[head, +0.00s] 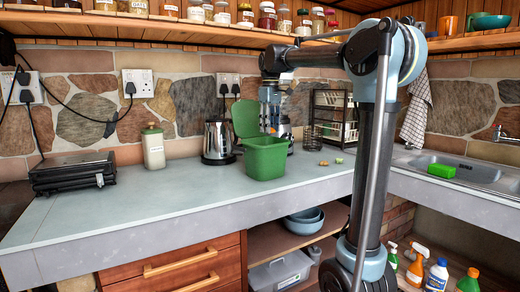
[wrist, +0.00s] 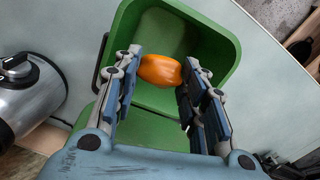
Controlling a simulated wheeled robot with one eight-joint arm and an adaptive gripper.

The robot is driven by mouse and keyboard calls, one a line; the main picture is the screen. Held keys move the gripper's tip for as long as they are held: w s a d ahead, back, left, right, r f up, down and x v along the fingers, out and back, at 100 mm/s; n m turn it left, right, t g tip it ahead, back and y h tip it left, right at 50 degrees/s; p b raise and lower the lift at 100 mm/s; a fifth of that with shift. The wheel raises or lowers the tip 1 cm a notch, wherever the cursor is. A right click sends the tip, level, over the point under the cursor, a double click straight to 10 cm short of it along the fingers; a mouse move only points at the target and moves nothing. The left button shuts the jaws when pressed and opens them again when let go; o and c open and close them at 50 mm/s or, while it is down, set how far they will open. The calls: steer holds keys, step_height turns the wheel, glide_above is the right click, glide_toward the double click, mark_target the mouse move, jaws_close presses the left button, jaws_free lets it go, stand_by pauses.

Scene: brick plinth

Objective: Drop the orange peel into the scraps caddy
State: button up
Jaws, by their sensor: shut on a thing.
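The scraps caddy (head: 265,160) is a green open-topped bin on the counter, with its green lid (head: 246,118) standing raised behind it. My gripper (wrist: 161,72) points down over the caddy's opening. Its fingers are closed on either side of the orange peel (wrist: 158,55), a smooth orange piece, and hold it. In the wrist view the caddy (wrist: 225,50) surrounds the peel, with its green inside below. How far the peel is above the caddy floor is hard to tell.
A steel kettle (head: 217,142) stands close left of the caddy, with a cream canister (head: 153,147) further left. Small scraps (head: 323,163) lie right of the caddy. A wire rack (head: 333,118) stands behind them. The left front counter (head: 130,205) is clear.

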steer(key=shift+s+f, duration=0.1)
steer(key=shift+f, duration=1.55)
steer(key=o, duration=0.9)
steer(key=shift+c, duration=0.2)
step_height(320, 180, up, 12)
